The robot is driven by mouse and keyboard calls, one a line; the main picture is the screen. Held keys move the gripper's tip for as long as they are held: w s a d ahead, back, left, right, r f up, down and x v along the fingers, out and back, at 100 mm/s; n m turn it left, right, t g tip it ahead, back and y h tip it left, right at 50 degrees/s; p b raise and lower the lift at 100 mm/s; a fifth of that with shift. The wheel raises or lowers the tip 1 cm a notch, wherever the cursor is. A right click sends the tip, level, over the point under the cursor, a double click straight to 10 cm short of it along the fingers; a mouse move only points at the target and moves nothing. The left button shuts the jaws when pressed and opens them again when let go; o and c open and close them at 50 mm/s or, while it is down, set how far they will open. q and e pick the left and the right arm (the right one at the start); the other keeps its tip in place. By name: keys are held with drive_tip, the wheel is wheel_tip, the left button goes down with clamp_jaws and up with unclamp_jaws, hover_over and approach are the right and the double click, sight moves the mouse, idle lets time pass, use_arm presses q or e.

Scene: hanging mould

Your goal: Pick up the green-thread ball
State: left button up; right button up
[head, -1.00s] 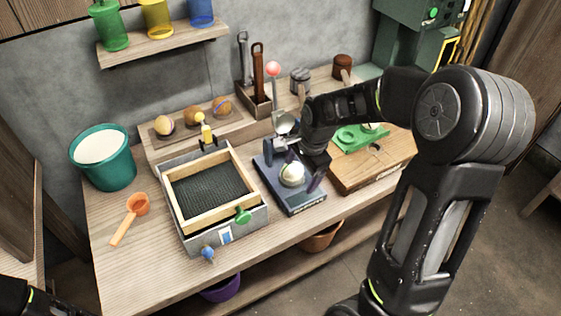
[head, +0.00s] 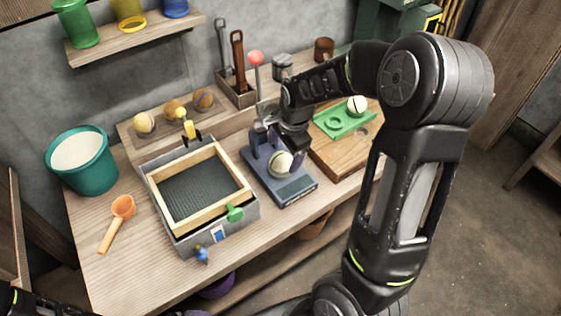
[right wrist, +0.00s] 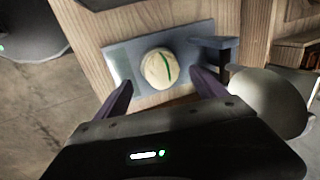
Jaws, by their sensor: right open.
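The green-thread ball (head: 281,164) is cream-coloured and sits on the dark blue press base (head: 296,188) on the bench. In the right wrist view, the ball (right wrist: 158,68) shows a green thread line across its face. My right gripper (head: 279,147) is open and points down over the press. In the right wrist view, the two purple fingers of my right gripper (right wrist: 164,84) stand apart, one to each side of the ball, with gaps between. Whether the fingertips are level with the ball is hard to tell. My left gripper is out of view.
A wooden-framed tray (head: 240,191) stands left of the press. A green plate (head: 331,124) on a wooden block holds another pale ball (head: 357,105). Several balls sit on the rack (head: 158,127) behind. A red-knobbed lever (head: 256,60) rises behind the press. An orange scoop (head: 123,207) lies left.

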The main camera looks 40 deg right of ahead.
sight(282, 157)
drive_tip(key=shift+p+x, duration=0.3)
drive_tip(key=shift+x, duration=2.3)
drive_tip(key=shift+w+d, duration=0.15)
drive_tip(key=shift+r, duration=0.1)
drive_tip(key=c, duration=1.5)
